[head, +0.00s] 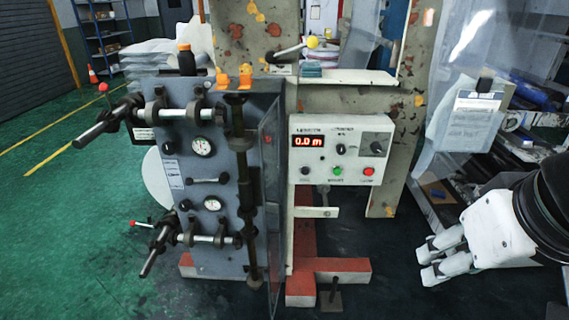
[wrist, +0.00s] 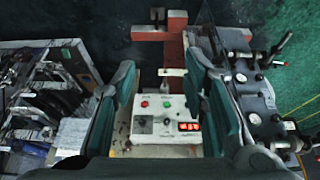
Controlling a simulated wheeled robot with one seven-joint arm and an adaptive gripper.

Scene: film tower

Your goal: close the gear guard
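A tall, thin see-through panel (head: 271,195), which looks like the gear guard, stands nearly edge-on at the right edge of the grey machine cabinet (head: 200,245). It seems to stick out toward me, as if swung open. In the wrist view a dark see-through sheet (wrist: 206,14) near the top may be the same panel. My gripper (head: 427,262) is at the lower right of the head view, well right of the panel and touching nothing. Its fingers are spread with nothing between them in the wrist view (wrist: 160,72). The gears themselves are not clearly visible.
A control box (head: 341,150) with a red display and buttons is right of the panel. Red and white base feet (head: 330,268) lie below it. Rods and handles (head: 110,120) stick out left of the cabinet.

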